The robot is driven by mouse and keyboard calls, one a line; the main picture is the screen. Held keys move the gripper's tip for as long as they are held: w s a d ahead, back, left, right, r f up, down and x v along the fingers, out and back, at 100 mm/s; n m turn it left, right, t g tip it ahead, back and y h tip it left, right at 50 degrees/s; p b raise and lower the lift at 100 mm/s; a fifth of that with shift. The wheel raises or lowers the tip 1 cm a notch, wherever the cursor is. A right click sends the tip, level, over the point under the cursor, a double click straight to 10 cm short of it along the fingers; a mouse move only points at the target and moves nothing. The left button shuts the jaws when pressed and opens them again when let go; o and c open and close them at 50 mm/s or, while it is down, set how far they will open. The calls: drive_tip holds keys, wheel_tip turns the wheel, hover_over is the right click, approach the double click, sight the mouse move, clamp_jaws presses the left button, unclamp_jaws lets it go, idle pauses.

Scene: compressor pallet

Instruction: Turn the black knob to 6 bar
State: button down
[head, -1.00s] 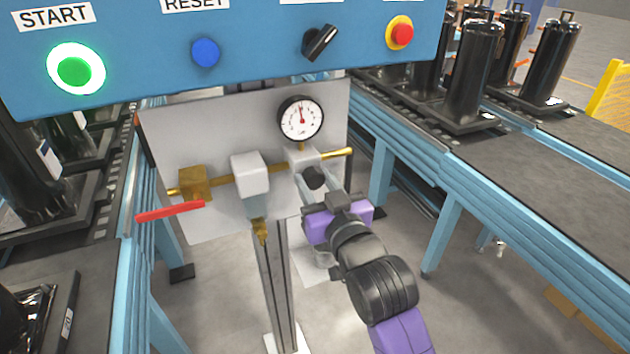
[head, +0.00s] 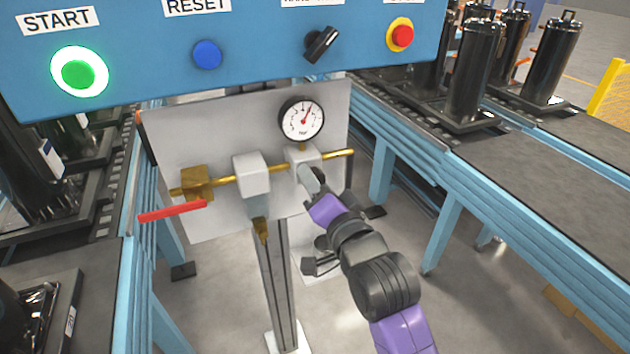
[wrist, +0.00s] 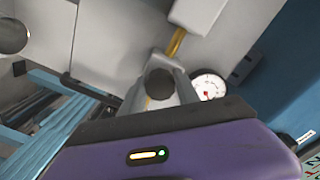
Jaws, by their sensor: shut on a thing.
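The pressure gauge (head: 302,119) has a white face and a red needle that points up and a little to the right; its numbers are too small to read. Below it is the white regulator body (head: 303,157) on the brass pipe. My gripper (head: 310,181) reaches it from the lower right and covers the black knob in the head view. In the wrist view the knob (wrist: 160,83) shows as a dark round end between the grey fingers of my gripper (wrist: 161,92), which are shut on it. The gauge (wrist: 208,85) is just right of them.
A white filter block (head: 251,174) and a brass valve (head: 196,183) with a red lever (head: 172,211) are left on the same panel (head: 215,215). The blue control box (head: 260,40) overhangs above. Conveyors stand on both sides.

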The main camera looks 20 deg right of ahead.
drive_tip(key=shift+m, duration=1)
drive_tip(key=c, duration=0.9)
unclamp_jaws()
drive_tip(key=s+b, duration=0.1)
drive_tip(key=s, duration=0.6)
drive_tip(key=shift+s, duration=0.4)
drive_tip(key=shift+r, duration=0.1)
